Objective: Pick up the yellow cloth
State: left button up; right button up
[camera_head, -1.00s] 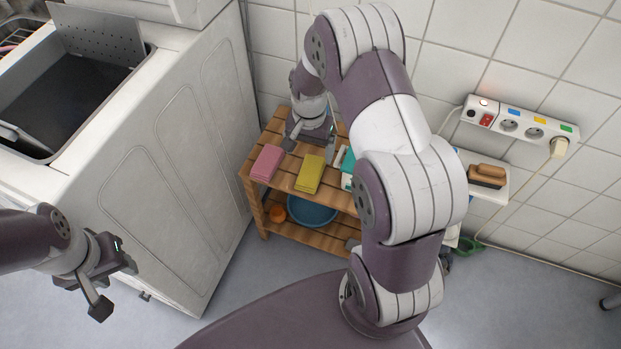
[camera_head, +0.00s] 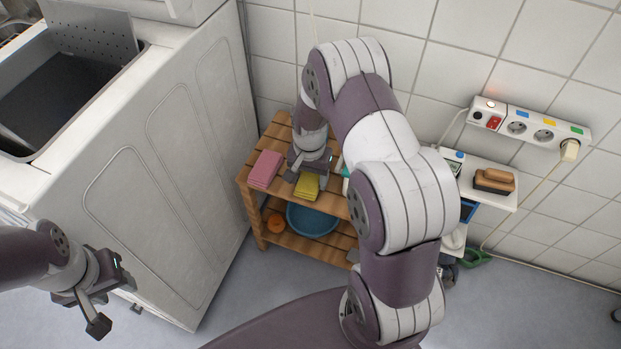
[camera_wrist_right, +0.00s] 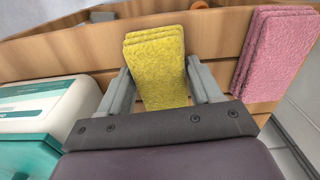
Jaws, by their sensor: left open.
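The yellow cloth (camera_head: 307,186), a folded stack, lies on the top of the wooden shelf (camera_head: 331,202). In the right wrist view the cloth (camera_wrist_right: 155,62) stands between the two fingers of my right gripper (camera_wrist_right: 163,85), one finger on each side. In the head view my right gripper (camera_head: 309,172) is low over the cloth's far part and hides it. Its fingers are spread to about the cloth's width; firm contact does not show. My left gripper (camera_head: 108,299) is open and empty, in front of the white machine at the lower left.
A pink cloth (camera_head: 265,169) lies just left of the yellow one. A white and teal box (camera_wrist_right: 45,105) is close on its other side. A blue basin (camera_head: 312,219) is on the lower shelf. The white machine (camera_head: 150,190) stands left; a tiled wall with a power strip (camera_head: 530,127) is behind.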

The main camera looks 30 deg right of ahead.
aim_at(310, 178)
jog(key=shift+r, duration=0.25)
jog(key=shift+c, duration=1.3)
notch_tip(310, 178, up, 9)
jog(key=p, duration=0.4)
jog(key=shift+r, duration=0.25)
jog(key=shift+o, duration=1.4)
